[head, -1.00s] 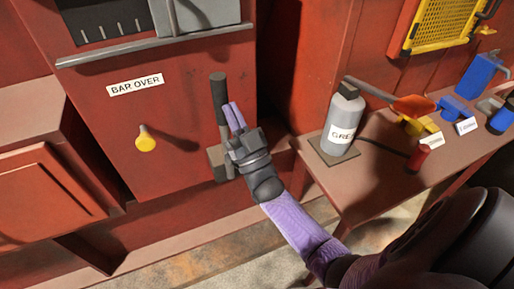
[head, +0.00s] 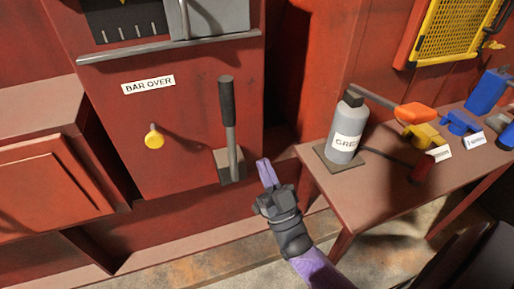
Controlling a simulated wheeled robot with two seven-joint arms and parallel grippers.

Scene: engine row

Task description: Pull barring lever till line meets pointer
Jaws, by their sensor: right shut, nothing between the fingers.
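The barring lever (head: 229,125) has a black grip and a grey shaft. It stands nearly upright from a grey base block on the front of the red cabinet, right of the "BAR OVER" label (head: 148,85). My right gripper (head: 264,166) is shut and empty, just right of the lever's base and apart from it. A dark window with white scale marks (head: 122,28) shows at the top of the cabinet, cut by the frame edge. I cannot make out the line or the pointer there. My left gripper is not in view.
A yellow knob (head: 154,139) sticks out left of the lever. A grey rail (head: 170,46) runs below the window.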

